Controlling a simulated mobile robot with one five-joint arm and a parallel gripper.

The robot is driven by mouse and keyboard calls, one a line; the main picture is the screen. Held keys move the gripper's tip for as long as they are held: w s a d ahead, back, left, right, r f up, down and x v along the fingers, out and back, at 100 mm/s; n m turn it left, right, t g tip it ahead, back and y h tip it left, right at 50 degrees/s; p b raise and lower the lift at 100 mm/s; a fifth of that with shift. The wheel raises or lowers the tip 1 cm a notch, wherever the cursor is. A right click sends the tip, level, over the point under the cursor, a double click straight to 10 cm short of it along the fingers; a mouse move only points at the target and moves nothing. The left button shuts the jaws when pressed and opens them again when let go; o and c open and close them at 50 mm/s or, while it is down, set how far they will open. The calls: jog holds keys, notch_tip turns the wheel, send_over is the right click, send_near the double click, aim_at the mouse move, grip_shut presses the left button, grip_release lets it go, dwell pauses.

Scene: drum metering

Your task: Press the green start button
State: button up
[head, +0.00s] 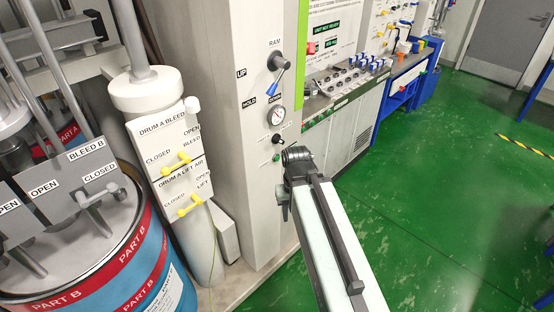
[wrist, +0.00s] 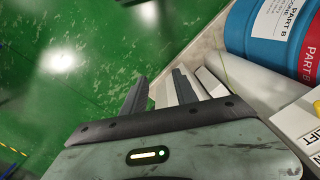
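A small round button (head: 276,158), which looks dark green, sits low on the pale column (head: 250,120), below a dark knob (head: 277,139) and a gauge. Its label is too small to read, so I cannot tell whether it is the start button. In the wrist view my gripper (wrist: 160,84) has its two dark fingers apart, with nothing held between them; it points down over the green floor and the column's base. In the head view my arm's dark joint stands just right of the small button, apart or touching I cannot tell. The fingers do not show clearly there.
A RAM lever (head: 275,72) with a blue tip is higher on the column. Yellow-handled valves (head: 178,168) are on the left, beside a blue and red drum (head: 130,270). A control console (head: 345,85) stands behind. The green floor (head: 440,190) at right is clear.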

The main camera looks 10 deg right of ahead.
grip_shut()
dwell(1.4)
